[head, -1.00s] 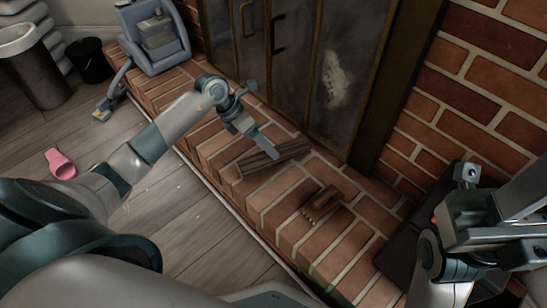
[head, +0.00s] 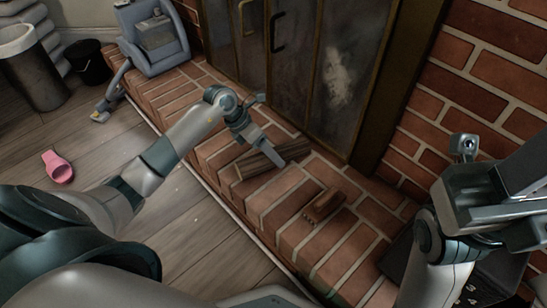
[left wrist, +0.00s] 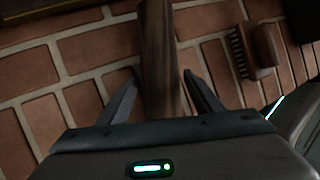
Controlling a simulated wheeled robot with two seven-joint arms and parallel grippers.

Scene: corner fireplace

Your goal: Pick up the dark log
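The dark log (head: 247,166) lies on the brick hearth in front of the fireplace doors. It also shows in the left wrist view (left wrist: 156,45), running up from between my fingers. My left gripper (head: 268,150) is at the log, pointing down. In the left wrist view, the left gripper (left wrist: 160,82) is open, with one finger on each side of the log and visible gaps between. In the head view one finger hides part of the log. My right gripper (head: 505,200) is at the right edge, partly cut off; its fingers are unclear.
A wooden brush (head: 324,205) lies on the hearth right of the log. Dark fireplace doors (head: 335,85) rise behind. A dark object with numerals (head: 480,284) is under my right arm. A pink slipper (head: 57,167), bucket (head: 90,62) and blue-grey seat-like object (head: 153,38) are left.

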